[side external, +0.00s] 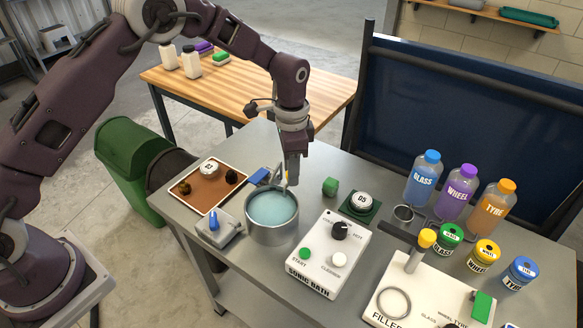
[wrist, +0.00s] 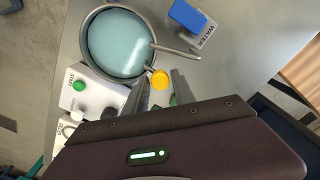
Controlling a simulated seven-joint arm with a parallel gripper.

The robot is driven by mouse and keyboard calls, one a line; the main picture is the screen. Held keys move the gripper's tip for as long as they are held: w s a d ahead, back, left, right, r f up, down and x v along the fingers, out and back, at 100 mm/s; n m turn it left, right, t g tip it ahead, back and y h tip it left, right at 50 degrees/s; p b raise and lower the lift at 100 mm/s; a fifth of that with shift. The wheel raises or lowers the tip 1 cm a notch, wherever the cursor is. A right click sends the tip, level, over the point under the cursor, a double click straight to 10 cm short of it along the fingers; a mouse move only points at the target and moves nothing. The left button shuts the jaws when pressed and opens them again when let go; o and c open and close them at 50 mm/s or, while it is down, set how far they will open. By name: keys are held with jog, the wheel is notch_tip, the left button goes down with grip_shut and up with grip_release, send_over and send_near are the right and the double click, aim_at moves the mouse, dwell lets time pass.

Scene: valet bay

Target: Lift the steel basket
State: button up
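A round steel tank (side external: 272,236) holds pale blue liquid (side external: 271,207); it also shows in the wrist view (wrist: 88,63). No basket body can be made out; anything below the liquid's surface is hidden. A round yellow knob (wrist: 160,79) stands at the tank's rim in the wrist view. I cannot tell for sure whether it belongs to the basket. My gripper (side external: 289,182) points down at the tank's back right rim. In the wrist view its fingers (wrist: 159,90) are apart, either side of the knob, with gaps showing. Nothing appears gripped.
A brown tray (side external: 206,186) lies left. Bottles (side external: 457,195) stand at the right.

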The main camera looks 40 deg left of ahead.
grip_shut()
dwell(1.1)
